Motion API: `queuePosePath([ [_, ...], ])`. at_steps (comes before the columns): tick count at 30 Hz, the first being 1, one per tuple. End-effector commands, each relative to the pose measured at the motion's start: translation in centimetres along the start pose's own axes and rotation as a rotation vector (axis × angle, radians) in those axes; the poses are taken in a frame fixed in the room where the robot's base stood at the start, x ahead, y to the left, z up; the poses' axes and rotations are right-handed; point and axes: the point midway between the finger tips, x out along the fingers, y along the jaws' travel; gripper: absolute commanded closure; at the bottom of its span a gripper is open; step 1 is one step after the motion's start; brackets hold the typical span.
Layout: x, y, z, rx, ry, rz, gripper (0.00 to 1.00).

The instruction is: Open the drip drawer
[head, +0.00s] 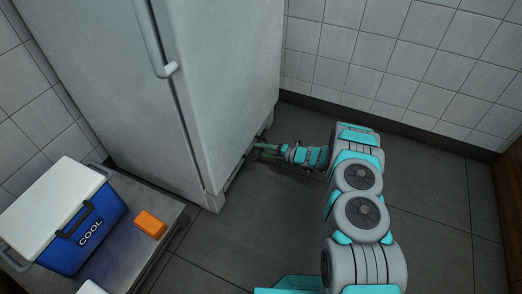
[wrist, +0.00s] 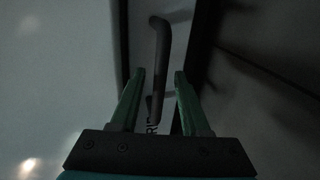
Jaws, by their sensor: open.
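The drip drawer (head: 236,173) appears to be the low strip at the base of the tall white fridge (head: 220,80), near the floor. My gripper (head: 262,150) is low beside the fridge base. In the wrist view my gripper (wrist: 160,75) is open, its two green fingers to either side of the handle's line, with gaps visible on both sides. Whether the handle lies fully between the fingertips in depth is unclear.
A blue cooler (head: 85,235) with a white lid and an orange block (head: 150,224) sit on a low metal surface (head: 170,242) at the left. Tiled walls close the back. The dark floor (head: 430,215) right of my arm is clear.

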Motion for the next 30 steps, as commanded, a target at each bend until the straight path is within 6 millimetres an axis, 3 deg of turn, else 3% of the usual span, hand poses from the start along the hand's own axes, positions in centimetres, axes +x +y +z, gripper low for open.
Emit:
queuePosePath([
  [7,0.05,0.03,0.03,0.000,-0.001,0.000,0.55],
  [19,0.02,0.03,0.03,-0.001,-0.001,0.000,1.00],
  [30,0.02,-0.02,0.03,0.000,-0.001,0.000,1.00],
])
